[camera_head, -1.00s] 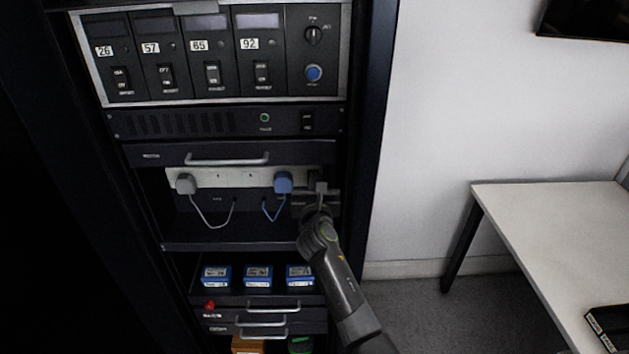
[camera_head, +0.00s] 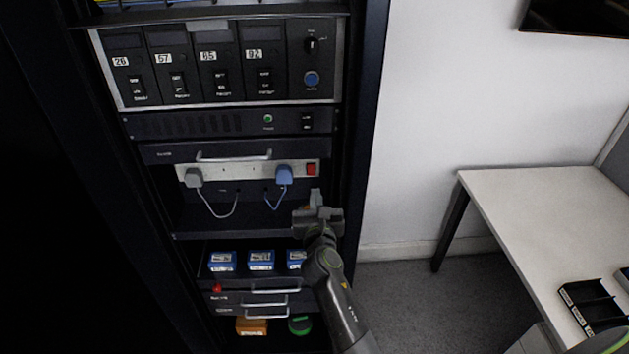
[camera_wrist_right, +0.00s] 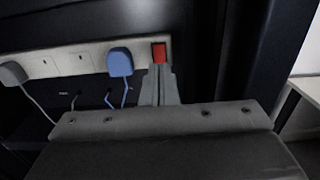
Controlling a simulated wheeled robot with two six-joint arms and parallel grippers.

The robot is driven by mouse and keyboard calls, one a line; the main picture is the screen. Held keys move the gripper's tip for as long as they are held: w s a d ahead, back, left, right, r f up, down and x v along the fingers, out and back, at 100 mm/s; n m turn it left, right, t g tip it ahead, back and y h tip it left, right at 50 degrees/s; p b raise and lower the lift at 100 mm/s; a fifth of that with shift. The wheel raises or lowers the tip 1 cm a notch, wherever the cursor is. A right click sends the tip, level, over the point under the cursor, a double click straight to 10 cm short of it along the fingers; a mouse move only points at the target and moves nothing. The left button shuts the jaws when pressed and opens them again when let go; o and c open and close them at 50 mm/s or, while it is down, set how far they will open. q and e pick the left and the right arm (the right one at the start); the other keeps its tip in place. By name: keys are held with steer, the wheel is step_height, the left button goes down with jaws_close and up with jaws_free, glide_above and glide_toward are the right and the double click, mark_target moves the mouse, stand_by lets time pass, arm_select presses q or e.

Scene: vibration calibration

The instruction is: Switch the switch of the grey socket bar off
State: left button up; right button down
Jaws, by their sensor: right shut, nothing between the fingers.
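The grey socket bar (camera_head: 240,172) runs across the rack shelf, with a grey plug (camera_head: 193,178) at its left and a blue plug (camera_head: 283,175) right of its middle. Its red switch (camera_head: 311,169) is at the bar's right end and fully visible in the head view. My right gripper (camera_head: 316,197) is shut and empty, just below the switch. In the right wrist view the closed fingers (camera_wrist_right: 158,88) point up towards the red switch (camera_wrist_right: 159,53), their tips close to its lower edge; I cannot tell whether they touch. My left gripper is not in view.
Above the bar are a drawer handle (camera_head: 234,156) and a panel (camera_head: 215,65) of numbered modules. Several blue boxes (camera_head: 261,260) stand on the shelf below. A white table (camera_head: 550,210) is at the right, with clear floor between.

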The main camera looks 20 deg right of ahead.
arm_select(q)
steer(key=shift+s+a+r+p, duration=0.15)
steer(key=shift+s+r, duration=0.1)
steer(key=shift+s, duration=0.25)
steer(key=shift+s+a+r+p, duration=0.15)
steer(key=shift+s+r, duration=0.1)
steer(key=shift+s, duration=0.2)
arm_select(e)
steer(key=v, duration=0.2)
steer(key=shift+s+r, duration=0.15)
steer(key=shift+s, duration=0.15)
steer(key=shift+a, duration=0.1)
